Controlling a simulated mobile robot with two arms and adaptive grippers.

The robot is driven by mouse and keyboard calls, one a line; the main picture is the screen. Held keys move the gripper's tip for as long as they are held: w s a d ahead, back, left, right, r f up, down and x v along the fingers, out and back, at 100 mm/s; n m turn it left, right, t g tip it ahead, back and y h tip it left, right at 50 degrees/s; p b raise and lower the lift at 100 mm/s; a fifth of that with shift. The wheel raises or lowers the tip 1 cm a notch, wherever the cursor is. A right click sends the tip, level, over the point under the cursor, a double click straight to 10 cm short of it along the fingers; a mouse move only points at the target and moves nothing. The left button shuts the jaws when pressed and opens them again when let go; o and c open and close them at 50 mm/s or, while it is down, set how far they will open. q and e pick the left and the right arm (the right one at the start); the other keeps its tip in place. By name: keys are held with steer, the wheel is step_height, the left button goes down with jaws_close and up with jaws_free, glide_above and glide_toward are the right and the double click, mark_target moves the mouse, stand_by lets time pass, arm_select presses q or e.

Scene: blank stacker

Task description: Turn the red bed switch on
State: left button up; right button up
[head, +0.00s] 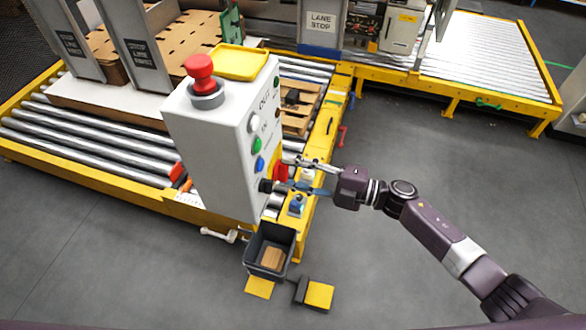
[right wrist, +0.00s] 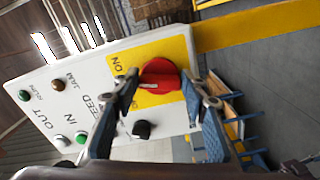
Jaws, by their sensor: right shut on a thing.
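The red bed switch (right wrist: 160,76) is a round red knob on a yellow plate (right wrist: 148,50) of the white control box (right wrist: 30,80). The letters ON show on the plate, up and left of the knob; a pale mark on the knob points left in the right wrist view. In the head view the red switch (head: 281,172) is on the box's right side, partly behind the fingers. My right gripper (right wrist: 158,80) is shut on the knob, one finger at each side; it also shows in the head view (head: 293,176). My left gripper is not in view.
A black knob (right wrist: 142,129) sits beside the switch; green and dark buttons line the panel. A red emergency button (head: 200,72) and yellow tray (head: 238,62) top the box. Below are a dark bin (head: 250,252) and yellow-framed roller conveyors (head: 95,165). The floor at right is clear.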

steer(key=m+p, duration=0.1)
steer(key=m, duration=0.4)
steer(key=shift+f, duration=0.1)
steer(key=shift+s+m, duration=0.1)
steer(key=shift+m, duration=0.2)
stand_by(0.4)
steer(key=o, duration=1.2)
steer(key=shift+c, duration=0.2)
steer(key=v, duration=1.2)
